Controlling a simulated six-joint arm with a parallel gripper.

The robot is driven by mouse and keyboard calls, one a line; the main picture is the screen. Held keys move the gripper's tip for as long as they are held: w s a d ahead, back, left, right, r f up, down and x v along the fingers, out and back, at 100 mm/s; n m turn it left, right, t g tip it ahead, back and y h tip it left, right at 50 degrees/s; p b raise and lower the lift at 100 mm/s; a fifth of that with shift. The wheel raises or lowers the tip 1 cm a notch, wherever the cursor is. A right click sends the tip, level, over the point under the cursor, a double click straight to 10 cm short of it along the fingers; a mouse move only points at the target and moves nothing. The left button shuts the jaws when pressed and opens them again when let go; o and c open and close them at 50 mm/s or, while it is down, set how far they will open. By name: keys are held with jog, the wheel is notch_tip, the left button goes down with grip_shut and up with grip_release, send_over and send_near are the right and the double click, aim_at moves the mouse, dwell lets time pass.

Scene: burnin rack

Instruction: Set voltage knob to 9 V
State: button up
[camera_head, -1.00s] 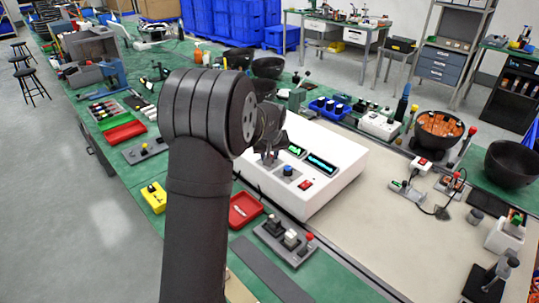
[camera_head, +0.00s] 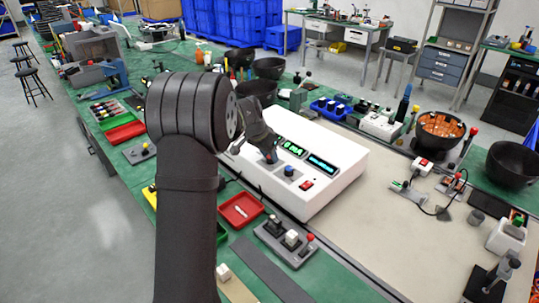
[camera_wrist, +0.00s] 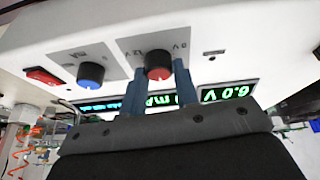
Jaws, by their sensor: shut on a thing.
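The white power supply box (camera_head: 330,180) stands on the bench with its knobs on the near face. The red voltage knob (camera_wrist: 158,63) is between the two blue-grey fingers of my gripper (camera_wrist: 159,76), which is shut on it. In the head view my gripper (camera_head: 268,150) reaches the panel from the left and mostly covers that knob. The voltage display (camera_wrist: 228,93) reads 6.0 V, upside down in the wrist view. The knob's pointer direction is hard to make out.
A blue knob (camera_wrist: 91,74) marked mA sits beside the red one, with a red rocker switch (camera_wrist: 45,76) beyond it. A red tray (camera_head: 240,210) and a grey switch block (camera_head: 287,240) lie close in front of the box. Bare bench surface lies to its right.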

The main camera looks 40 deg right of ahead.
jog(key=m+g, duration=0.1)
jog(key=m, duration=0.2)
jog(key=m+g, duration=0.1)
jog(key=m, duration=0.2)
jog(key=shift+w+y, duration=0.15)
jog(key=shift+y, duration=0.25)
jog(key=m+g+y, duration=0.1)
jog(key=m, duration=0.2)
jog(key=m+g, duration=0.1)
jog(key=m, duration=0.2)
jog(key=shift+d+y, duration=0.15)
jog(key=shift+y, duration=0.25)
jog(key=shift+m, duration=0.3)
jog(key=o, duration=1)
jog(key=shift+w, duration=0.1)
jog(key=v, duration=1.7)
jog(key=shift+r, duration=0.2)
